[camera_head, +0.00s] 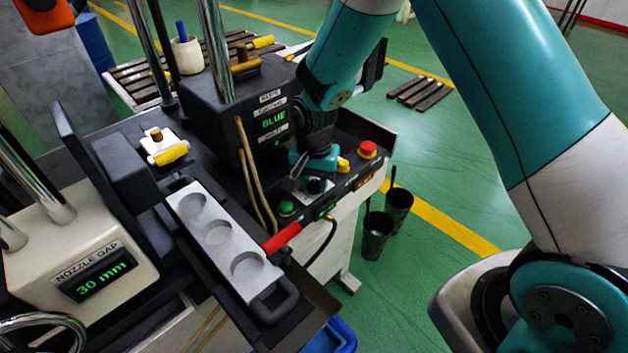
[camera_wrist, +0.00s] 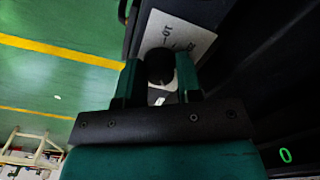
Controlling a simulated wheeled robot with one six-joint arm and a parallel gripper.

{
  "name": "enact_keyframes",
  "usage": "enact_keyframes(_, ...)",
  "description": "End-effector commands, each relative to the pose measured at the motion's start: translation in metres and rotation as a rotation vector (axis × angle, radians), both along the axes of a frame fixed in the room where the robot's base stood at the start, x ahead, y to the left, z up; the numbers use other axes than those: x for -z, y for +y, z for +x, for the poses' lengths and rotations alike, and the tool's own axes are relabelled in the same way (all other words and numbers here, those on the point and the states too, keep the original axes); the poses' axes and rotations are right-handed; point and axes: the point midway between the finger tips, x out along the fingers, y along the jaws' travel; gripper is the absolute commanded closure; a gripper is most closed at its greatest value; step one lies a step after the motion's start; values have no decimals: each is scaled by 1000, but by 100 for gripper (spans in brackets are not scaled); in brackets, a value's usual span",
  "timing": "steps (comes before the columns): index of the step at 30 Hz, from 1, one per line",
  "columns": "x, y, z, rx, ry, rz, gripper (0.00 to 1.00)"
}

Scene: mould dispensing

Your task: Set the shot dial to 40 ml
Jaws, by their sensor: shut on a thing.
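The shot dial is a dark round knob on a light scale plate on the machine's front panel. In the wrist view the knob (camera_wrist: 159,66) sits between the two fingers of my gripper (camera_wrist: 160,80), which is shut on it. Part of the plate (camera_wrist: 190,28) shows beyond the knob with small printed marks. The pointer and most numbers are hidden or too small to read. In the head view the dial (camera_head: 315,186) is partly hidden below my gripper (camera_head: 308,172). A green digit display (camera_wrist: 285,156) at the lower right of the wrist view shows a 0.
A red button (camera_head: 367,149), a yellow knob (camera_head: 343,165) and a green button (camera_head: 286,208) are close by on the panel. A grey mould (camera_head: 222,257) with round cavities lies left. A display (camera_head: 104,281) reads 30 mm. Dark cups (camera_head: 377,236) stand right.

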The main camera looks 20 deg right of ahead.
Motion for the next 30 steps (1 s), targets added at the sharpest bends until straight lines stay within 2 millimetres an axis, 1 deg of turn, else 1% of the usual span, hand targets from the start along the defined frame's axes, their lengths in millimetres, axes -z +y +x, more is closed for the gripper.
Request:
enact_keyframes(6,-1,0,1,33,-3,0,91)
enact_keyframes(17,-1,0,1,37,-2,0,91)
enact_keyframes(18,-1,0,1,37,-2,0,65)
enact_keyframes(20,-1,0,1,36,-2,0,51)
enact_keyframes(21,-1,0,1,36,-2,0,42)
enact_keyframes(30,-2,0,0,35,-1,0,42)
